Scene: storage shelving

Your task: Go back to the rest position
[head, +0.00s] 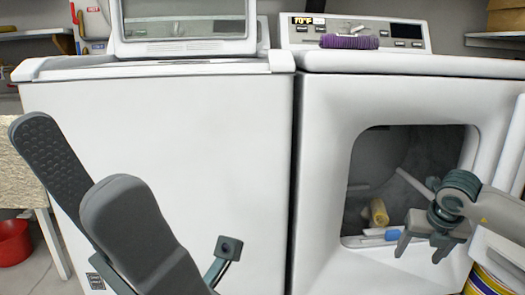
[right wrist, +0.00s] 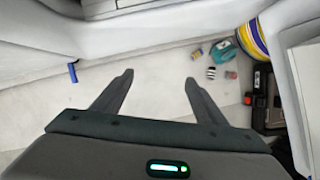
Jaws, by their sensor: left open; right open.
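My left gripper (head: 68,158) is large and close to the camera at the lower left in the head view. Its two dark grey fingers point up and stand apart, empty, in front of the white top-lid washer (head: 200,130). My right gripper (head: 422,245) is open in front of the lower right of the dryer opening, its fingers pointing down. In the right wrist view the right gripper (right wrist: 158,80) has its fingers spread, with only bare floor between them.
The dryer (head: 325,110) is open; a yellow item (head: 378,212) and a blue item (head: 392,234) lie inside. A purple item (head: 349,42) lies on top. A red bucket (head: 14,242) stands left. A striped bucket (right wrist: 253,38) and small items lie near the right gripper.

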